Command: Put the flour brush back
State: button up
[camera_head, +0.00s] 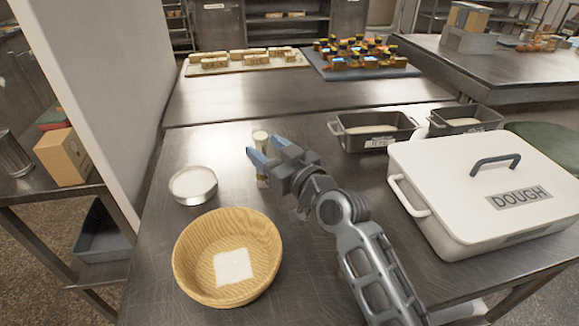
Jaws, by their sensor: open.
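My gripper (268,151) is open, with its blue-tipped fingers over the middle of the steel table (320,190). A slim, pale upright thing (260,137), which looks like the flour brush, shows at the fingertips. Its light top is above them and a small part shows below them. The fingers hide its middle, and I cannot tell whether it is between them or behind them. A round metal bowl of white flour (193,184) stands left of my gripper. A wooden basket (228,220) with a white square inside stands in front of that bowl.
A white lidded box marked DOUGH (440,165) fills the right of the table. Two dark loaf tins (375,143) stand behind it. A board of pale blocks (188,69) and a blue tray of small items (405,70) lie farther back. A white wall panel (95,80) rises at left.

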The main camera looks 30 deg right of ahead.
jog(key=s+d+b, duration=0.1)
jog(key=s+b, duration=0.1)
jog(key=s, duration=0.7)
jog(key=shift+s+d, duration=0.15)
jog(key=shift+d, duration=0.15)
